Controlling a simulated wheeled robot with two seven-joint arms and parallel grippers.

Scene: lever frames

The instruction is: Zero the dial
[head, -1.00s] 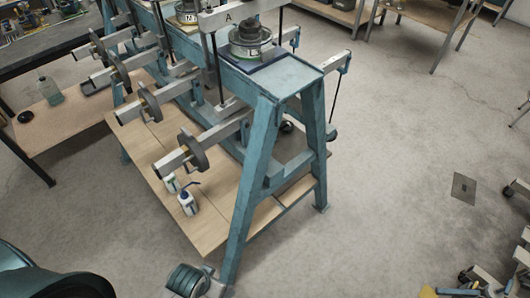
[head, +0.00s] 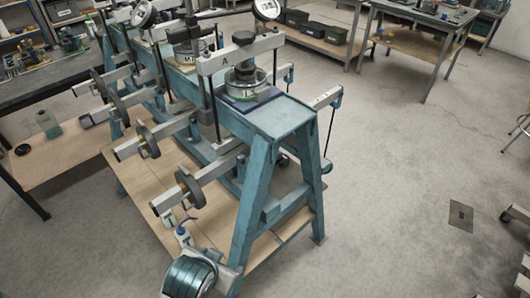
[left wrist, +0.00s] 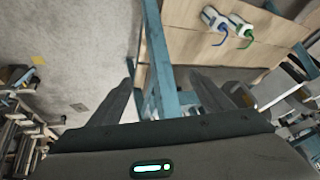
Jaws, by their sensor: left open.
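Two round white dial gauges stand at the top of the teal lever frame (head: 282,117), one at the upper left (head: 144,14) and one at the upper right (head: 266,9), cut by the picture's top edge. Their needles are too small to read. The nearer lever head carries the letter A (head: 225,62) above a round cell (head: 245,82). My left gripper (head: 228,275) is low at the picture's bottom, by the frame's near leg, well below the dials. In the left wrist view its fingers (left wrist: 161,82) are apart and empty, with a teal leg beyond. My right gripper is not in view.
Several lever arms with round weights (head: 190,187) stick out to the left. Small bottles (head: 182,238) stand on the wooden lower shelf (head: 140,190); they also show in the left wrist view (left wrist: 214,18). A bench (head: 425,20) stands at the back right.

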